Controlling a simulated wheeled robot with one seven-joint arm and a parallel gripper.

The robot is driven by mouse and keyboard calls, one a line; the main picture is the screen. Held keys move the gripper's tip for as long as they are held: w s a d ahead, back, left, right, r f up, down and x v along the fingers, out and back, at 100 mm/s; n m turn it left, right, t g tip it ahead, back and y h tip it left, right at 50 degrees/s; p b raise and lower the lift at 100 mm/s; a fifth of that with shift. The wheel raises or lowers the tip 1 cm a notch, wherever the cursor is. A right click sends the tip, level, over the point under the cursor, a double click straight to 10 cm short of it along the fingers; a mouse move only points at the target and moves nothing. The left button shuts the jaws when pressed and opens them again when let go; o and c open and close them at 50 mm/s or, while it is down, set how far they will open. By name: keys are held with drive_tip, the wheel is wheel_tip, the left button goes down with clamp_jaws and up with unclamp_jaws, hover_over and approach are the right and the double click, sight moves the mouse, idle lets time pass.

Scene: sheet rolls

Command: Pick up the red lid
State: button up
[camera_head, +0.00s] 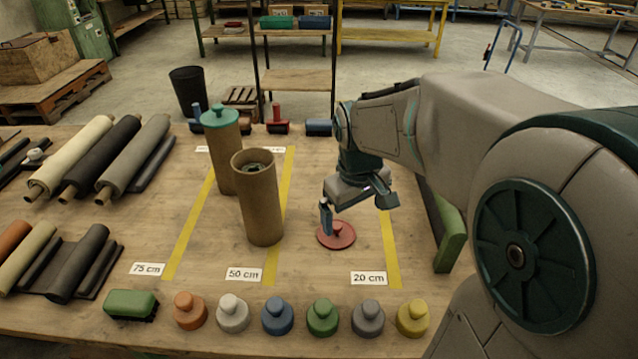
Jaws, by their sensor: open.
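The red lid (336,236) is a flat disc with a small knob on top. It lies on the wooden table between two yellow stripes, behind the "20 cm" label. My gripper (352,212) is open and empty just above the lid, slightly up and to the right of it. Its left finger is close to the knob in the picture. I cannot tell whether it touches the lid.
An open brown tube (260,200) stands left of the lid. A second tube with a teal lid (221,117) stands behind it. Several knobbed lids, among them a green one (322,317), line the front edge. A green brush (131,304) lies front left. Rolled sheets (103,157) lie at the left.

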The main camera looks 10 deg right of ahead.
sight(338, 226)
drive_tip(key=w+f+n+g, duration=0.1)
drive_tip(key=w+f+n, duration=0.45)
drive_tip(key=w, duration=0.75)
drive_tip(key=shift+m+y, duration=0.3)
drive_tip(key=shift+m, duration=0.05)
wheel_tip(338, 226, down, 14)
drive_tip(key=shift+d+p, duration=0.15)
drive_tip(key=shift+p, duration=0.55)
drive_tip(key=c, duration=0.6)
